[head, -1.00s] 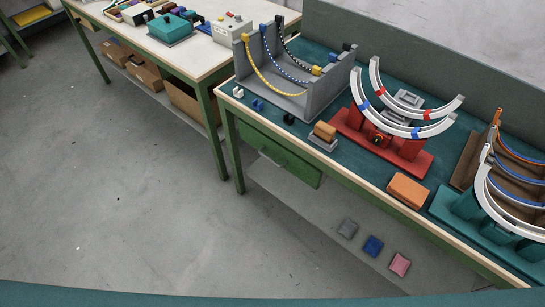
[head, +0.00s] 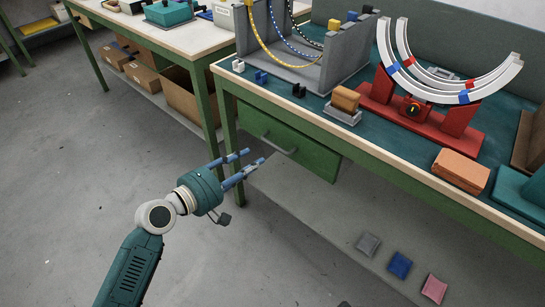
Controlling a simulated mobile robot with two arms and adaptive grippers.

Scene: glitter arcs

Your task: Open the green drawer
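The green drawer (head: 300,150) is shut under the near edge of the workbench, at its left end. A grey bar handle (head: 277,145) runs across its front. My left gripper (head: 253,157) is in front of the drawer, just left of and below the handle in the picture. Its two blue-grey fingers are spread apart with nothing between them. They appear apart from the handle, though the depth gap is hard to judge. My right gripper does not show.
The workbench top (head: 398,158) carries a grey frame with hanging chains (head: 325,68), a red stand with curved white rails (head: 440,115) and an orange block (head: 461,170). Green table legs (head: 229,122) stand left of the drawer. A lower shelf (head: 330,215) holds small pads. Open floor lies in front.

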